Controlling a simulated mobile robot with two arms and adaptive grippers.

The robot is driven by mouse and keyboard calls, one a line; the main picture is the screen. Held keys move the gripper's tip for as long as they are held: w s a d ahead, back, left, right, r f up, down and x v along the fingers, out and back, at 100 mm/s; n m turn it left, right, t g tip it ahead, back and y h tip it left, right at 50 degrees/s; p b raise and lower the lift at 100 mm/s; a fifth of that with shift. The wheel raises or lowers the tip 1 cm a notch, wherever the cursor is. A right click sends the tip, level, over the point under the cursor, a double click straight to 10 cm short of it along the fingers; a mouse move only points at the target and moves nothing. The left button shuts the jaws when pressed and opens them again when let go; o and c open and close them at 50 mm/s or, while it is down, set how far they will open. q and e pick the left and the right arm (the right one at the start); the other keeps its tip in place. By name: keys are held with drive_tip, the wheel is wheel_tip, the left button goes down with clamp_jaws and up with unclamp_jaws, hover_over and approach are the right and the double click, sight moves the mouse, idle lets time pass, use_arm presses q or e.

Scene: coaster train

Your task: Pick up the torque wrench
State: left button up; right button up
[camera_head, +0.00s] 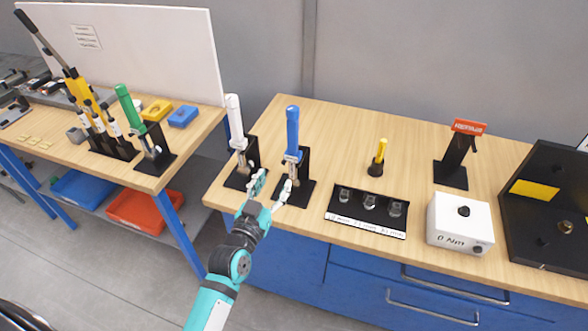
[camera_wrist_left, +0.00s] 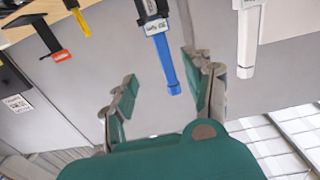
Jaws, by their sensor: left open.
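Several torque wrenches with coloured handles stand upright in black holders. The blue-handled one (camera_head: 292,130) stands on the right bench, with the white-handled one (camera_head: 234,118) to its left. A green-handled one (camera_head: 130,108) stands on the left bench. My left gripper (camera_head: 272,187) is open and empty at the front of the right bench, before the blue and white wrenches. In the left wrist view, the blue handle (camera_wrist_left: 166,65) shows between the spread fingers of the gripper (camera_wrist_left: 160,72), apparently beyond them and apart. The white handle (camera_wrist_left: 247,45) is outside the right finger. My right gripper is not in view.
The right bench (camera_head: 400,138) also holds a yellow-handled driver (camera_head: 380,155), a black socket tray (camera_head: 367,208), a white box (camera_head: 459,222), a red-topped stand (camera_head: 467,128) and a black case (camera_head: 541,225). A gap separates it from the left bench.

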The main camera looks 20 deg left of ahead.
use_arm(q)
drive_tip(key=b, duration=0.2)
approach(291, 148)
drive_tip(key=w, duration=0.4)
drive_tip(key=w+b, duration=0.1)
drive_tip(key=w, duration=0.1)
drive_tip(key=shift+w+d+f, duration=0.2)
drive_tip(key=shift+d+f, duration=0.1)
drive_tip(key=shift+d, duration=0.1)
drive_tip(key=w+b, duration=0.3)
drive_tip(key=w, duration=0.2)
drive_tip(key=shift+w+r, duration=0.1)
drive_tip(key=shift+w, duration=0.1)
drive_tip(key=shift+s, duration=0.1)
drive_tip(key=shift+r, duration=0.1)
drive_tip(key=shift+c, duration=0.9)
clamp_jaws()
drive_tip(key=shift+r, duration=0.15)
